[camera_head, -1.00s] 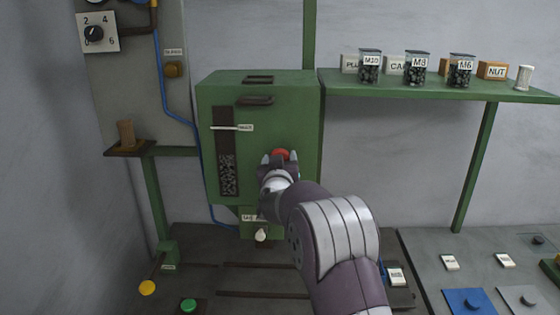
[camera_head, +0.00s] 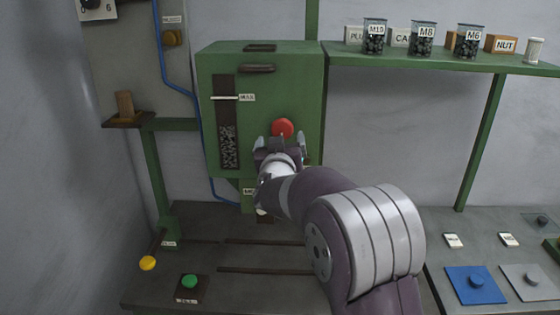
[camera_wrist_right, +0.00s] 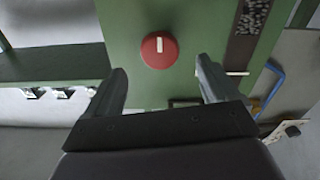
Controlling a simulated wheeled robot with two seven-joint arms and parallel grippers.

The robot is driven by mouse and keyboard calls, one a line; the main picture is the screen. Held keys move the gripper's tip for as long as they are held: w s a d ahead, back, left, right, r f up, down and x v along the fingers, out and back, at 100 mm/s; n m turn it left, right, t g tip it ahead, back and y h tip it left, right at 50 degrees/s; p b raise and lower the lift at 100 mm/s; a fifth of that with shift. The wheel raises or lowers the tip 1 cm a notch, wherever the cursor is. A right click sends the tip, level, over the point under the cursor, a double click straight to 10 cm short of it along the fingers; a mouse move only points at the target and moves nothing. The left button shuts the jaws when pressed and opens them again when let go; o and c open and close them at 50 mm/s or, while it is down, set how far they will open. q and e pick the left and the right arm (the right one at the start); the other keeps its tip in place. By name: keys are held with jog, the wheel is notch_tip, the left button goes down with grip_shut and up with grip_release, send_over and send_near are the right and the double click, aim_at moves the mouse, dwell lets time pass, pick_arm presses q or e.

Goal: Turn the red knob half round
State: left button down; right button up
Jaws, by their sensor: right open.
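The red knob (camera_head: 282,128) is round and sits on the front of the green machine box (camera_head: 290,90). In the right wrist view the red knob (camera_wrist_right: 159,50) shows a white pointer mark that runs up and down in the picture. My right gripper (camera_head: 280,143) is open, just below the knob in the head view and apart from it. In the right wrist view its two fingers (camera_wrist_right: 162,82) are spread and empty, with the knob beyond the gap between them. My left gripper is not in view.
A green shelf (camera_head: 440,60) with labelled jars stands at the right. A yellow knob (camera_head: 148,263) and a green button (camera_head: 189,282) are at the lower left. A blue pad (camera_head: 474,283) lies on the right bench. My right arm hides the bench's middle.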

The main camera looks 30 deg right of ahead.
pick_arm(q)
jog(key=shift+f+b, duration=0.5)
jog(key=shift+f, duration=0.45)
pick_arm(e)
jog(key=v, duration=0.5)
jog(key=shift+s, duration=0.15)
jog(key=s+a+f+n+g+y, duration=0.1)
jog(key=s+a+f+g+y, duration=0.2)
jog(key=f, duration=0.4)
jog(key=s+a+f+n+g+y+b, duration=0.1)
jog(key=s+a+f+y, duration=0.2)
jog(key=f, duration=0.4)
jog(key=s+a+f+g+y, duration=0.1)
jog(key=a+f+g+y, duration=0.2)
jog(key=a+f, duration=0.3)
pick_arm(q)
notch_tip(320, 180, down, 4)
jog(key=b, duration=0.3)
pick_arm(e)
jog(key=s+a+f+n+g, duration=0.2)
jog(key=s+f+g, duration=0.4)
jog(key=s+f, duration=0.7)
jog(key=s, duration=0.4)
jog(key=shift+a+n+g+y, duration=0.25)
jog(key=shift+n+g+y, duration=0.05)
jog(key=shift+g, duration=0.1)
